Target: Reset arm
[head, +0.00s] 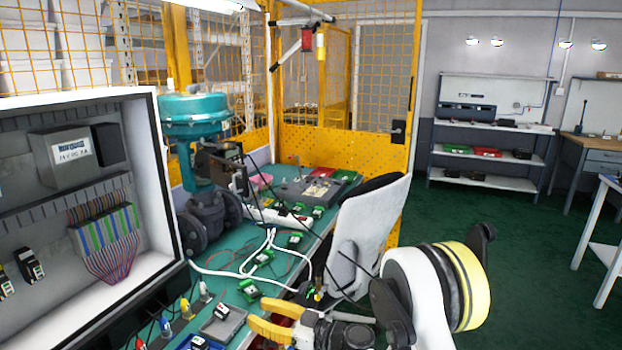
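My gripper (257,312) is at the bottom centre of the head view, over the near part of the green workbench (222,287). Its two yellow-orange fingers point left and are spread apart, with nothing visible between them. My white arm with a yellow band comes in from the right and ends in dark wrist parts. The teal valve actuator (194,112) stands upright at the back left of the bench, with a dark positioner box (224,165) on its side. The gripper is well in front of the valve and apart from it. The bench just under the gripper is partly hidden.
An open control cabinet (148,150) stands at left. A grey tray (222,326), green terminal blocks (262,258), white cables and a power strip (277,218) crowd the bench. A white chair (366,225) stands at its right edge. Open green floor (520,270) lies farther right.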

